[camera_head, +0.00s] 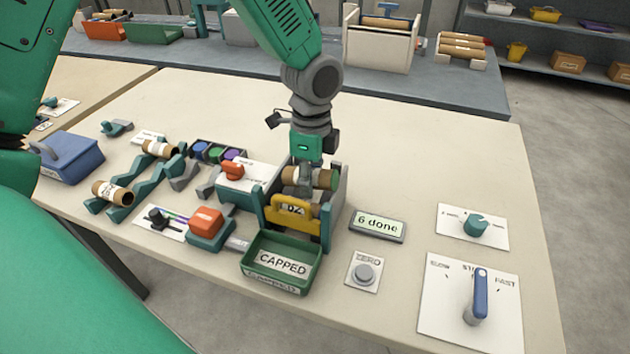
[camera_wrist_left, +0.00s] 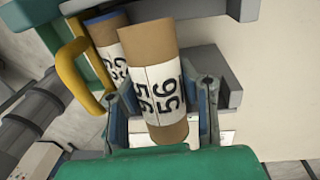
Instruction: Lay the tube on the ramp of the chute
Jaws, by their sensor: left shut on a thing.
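In the left wrist view, the tube (camera_wrist_left: 167,85) shows a white label reading 56 and sits between the two fingers (camera_wrist_left: 165,115). The tube lies crosswise between the chute's side walls; I cannot tell whether it rests on the ramp, which is mostly hidden. A second tube (camera_wrist_left: 105,35) with a blue end lies beside it in the chute, near the yellow gate (camera_head: 290,213). My right gripper is not in view.
A green CAPPED bin (camera_head: 281,263) stands before the chute. A display reading 6 done (camera_head: 377,225) and a ZERO button (camera_head: 364,272) are to its right. Tubes (camera_head: 112,193) lie on teal rails at left. A blue lever (camera_head: 480,285) stands at front right.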

